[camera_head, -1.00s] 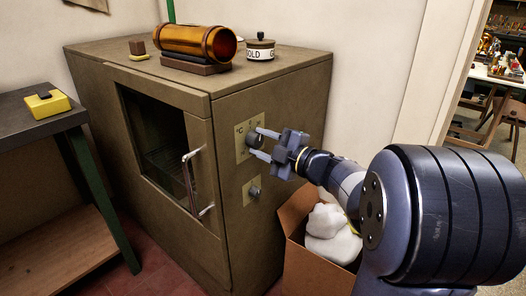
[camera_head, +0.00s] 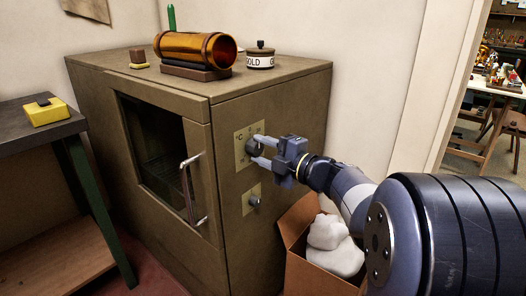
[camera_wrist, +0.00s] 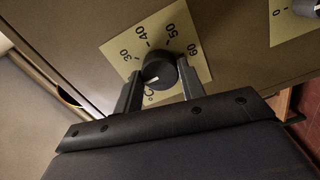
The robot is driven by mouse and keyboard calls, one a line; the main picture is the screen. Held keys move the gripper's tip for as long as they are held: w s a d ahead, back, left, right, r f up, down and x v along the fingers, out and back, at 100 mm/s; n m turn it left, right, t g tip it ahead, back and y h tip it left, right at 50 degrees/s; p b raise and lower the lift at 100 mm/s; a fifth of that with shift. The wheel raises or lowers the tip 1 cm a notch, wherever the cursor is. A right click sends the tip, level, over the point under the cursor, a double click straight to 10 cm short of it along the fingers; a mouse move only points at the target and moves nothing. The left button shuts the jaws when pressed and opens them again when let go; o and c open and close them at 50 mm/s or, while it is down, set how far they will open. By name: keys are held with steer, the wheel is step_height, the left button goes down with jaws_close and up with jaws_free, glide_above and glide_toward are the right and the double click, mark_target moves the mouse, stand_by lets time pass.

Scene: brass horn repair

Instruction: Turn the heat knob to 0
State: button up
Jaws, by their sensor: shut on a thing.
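A round dark knob (camera_wrist: 158,72) sits on a pale plate (camera_wrist: 120,58) marked °C, 30, 40, 50 and 60 in the wrist view. Its short white mark is at the lower left of its face, on the side of the °C sign. In the head view this is the upper plate (camera_head: 240,160) on the cabinet's right side. My gripper (camera_head: 260,152) is shut on this knob, one finger on each side; both fingers show in the wrist view (camera_wrist: 160,82). A second knob (camera_head: 254,201) is on a lower plate; the wrist view shows a 0 on that plate (camera_wrist: 288,30).
The olive cabinet (camera_head: 225,230) has a glazed door with a bar handle (camera_head: 188,185). A copper-coloured tube (camera_head: 190,46) and a lidded pot (camera_head: 260,60) stand on top. An open cardboard box (camera_head: 300,262) with white contents is below my arm. A bench (camera_head: 15,135) stands at left.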

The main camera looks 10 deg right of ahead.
steer(key=o, duration=1)
steer(key=shift+s, duration=0.1)
steer(key=p+v, duration=0.2)
steer(key=v, duration=0.8)
steer(key=shift+s+d, duration=0.25)
steer(key=shift+s, duration=0.05)
steer(key=shift+w, duration=0.1)
steer(key=b+x, duration=0.2)
steer(key=x, duration=0.8)
steer(key=shift+w+a, duration=0.3)
steer(key=shift+d, duration=0.1)
